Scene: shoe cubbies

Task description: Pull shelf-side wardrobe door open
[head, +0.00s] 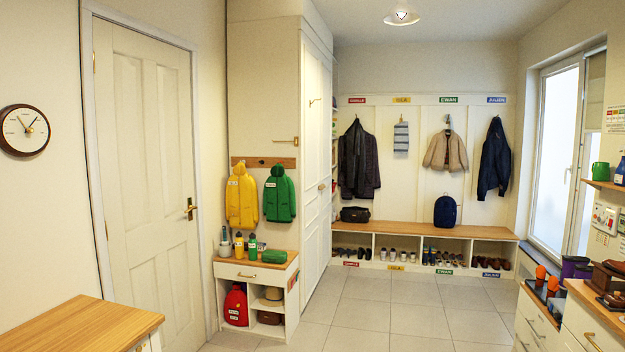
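The tall cream wardrobe (265,90) stands left of centre in the head view. Its panelled door front (317,140) faces right and shows at a steep angle. A small brass handle (321,187) sits low on this front. The front looks flush, but the angle hides how the doors divide and any small gap. A narrow strip of shelves with small items (334,125) shows just past its far edge. Neither of my grippers is in view.
A low cubby unit (254,272) stands against the wardrobe's near side. A wooden-topped cabinet (85,325) fills the lower left. Drawers with cluttered tops (590,335) line the right. The tiled floor (385,317) between is clear up to the shoe bench (425,229).

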